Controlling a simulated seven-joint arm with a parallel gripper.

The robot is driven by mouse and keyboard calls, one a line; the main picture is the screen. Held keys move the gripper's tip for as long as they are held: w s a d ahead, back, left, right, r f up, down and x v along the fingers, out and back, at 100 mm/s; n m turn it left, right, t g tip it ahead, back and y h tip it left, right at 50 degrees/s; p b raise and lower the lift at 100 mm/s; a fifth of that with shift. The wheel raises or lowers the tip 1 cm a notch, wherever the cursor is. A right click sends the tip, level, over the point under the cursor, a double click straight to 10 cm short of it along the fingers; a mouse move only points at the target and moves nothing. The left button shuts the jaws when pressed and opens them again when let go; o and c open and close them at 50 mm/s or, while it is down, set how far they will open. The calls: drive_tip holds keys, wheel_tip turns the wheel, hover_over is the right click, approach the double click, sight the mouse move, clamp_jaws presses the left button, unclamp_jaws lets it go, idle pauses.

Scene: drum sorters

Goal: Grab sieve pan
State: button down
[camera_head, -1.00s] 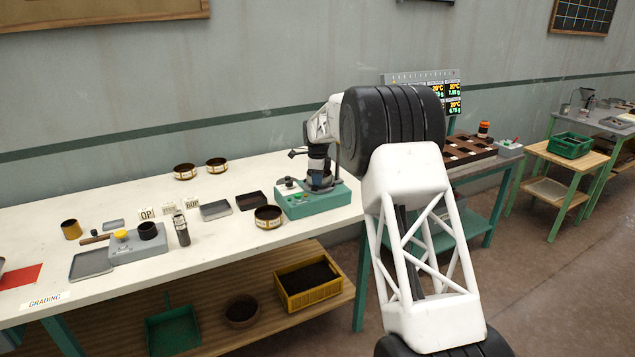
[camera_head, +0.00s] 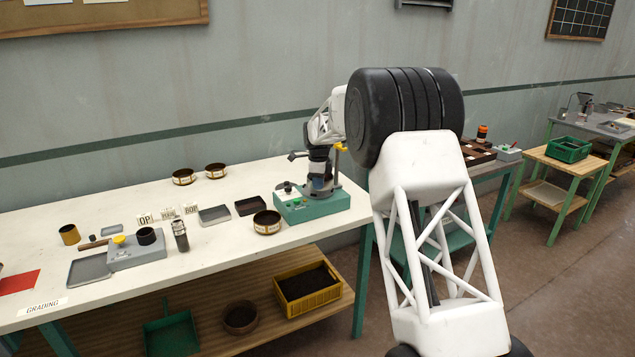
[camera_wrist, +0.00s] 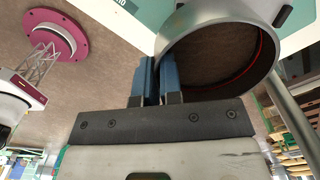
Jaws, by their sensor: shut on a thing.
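The sieve pan (camera_wrist: 262,52), a round silver metal ring with a brownish inside, fills the upper right of the wrist view. My gripper (camera_wrist: 156,66) has two blue fingers close together at the pan's near left wall, shut on its rim. In the head view my gripper (camera_head: 320,172) is at the green sifter machine (camera_head: 312,206) at the right end of the white table. The pan is mostly hidden there by the gripper and is small. I cannot tell whether it still rests on the machine.
A yellow-topped post (camera_head: 341,147) stands behind the machine, close to my arm. A round brass-rimmed pan (camera_head: 267,222) sits just left of the machine. Dark and grey trays, label cards and a grey flask (camera_head: 180,235) stand farther left on the white table (camera_head: 215,265).

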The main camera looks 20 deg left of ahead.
drive_tip(key=s+d+r, duration=0.1)
drive_tip(key=s+d, duration=0.4)
drive_tip(key=s, duration=0.5)
drive_tip(key=shift+s+d, duration=0.2)
idle(0.7)
drive_tip(key=shift+s+d+r, duration=0.1)
drive_tip(key=shift+s, duration=0.05)
idle(0.6)
drive_tip(key=shift+d, duration=0.1)
